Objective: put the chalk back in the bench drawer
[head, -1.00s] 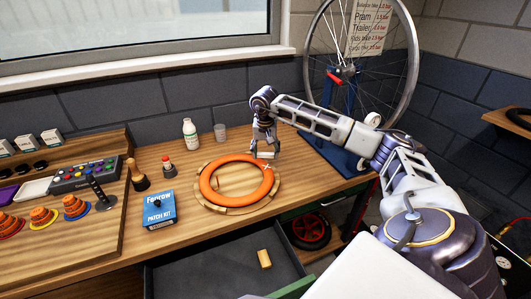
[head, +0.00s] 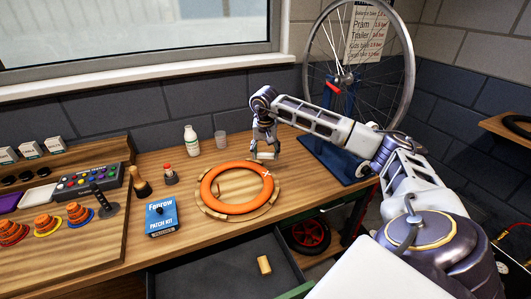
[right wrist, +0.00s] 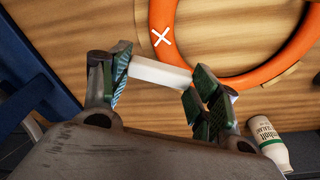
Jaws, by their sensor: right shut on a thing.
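My right gripper (head: 265,151) is shut on the chalk (head: 267,156), above the bench near the back right edge of the orange ring. In the right wrist view the chalk (right wrist: 160,73) is a plain white stick spanning the gap between both fingertips (right wrist: 157,80), with bench wood behind it. The bench drawer (head: 210,269) is pulled open below the front edge of the bench. A small tan block (head: 264,265) lies in it; part of the drawer is cut off by the frame. My left gripper is not in view.
An orange ring (head: 208,190) with a white cross lies on a round wooden piece. A wheel stand (head: 340,165) is right of my gripper.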

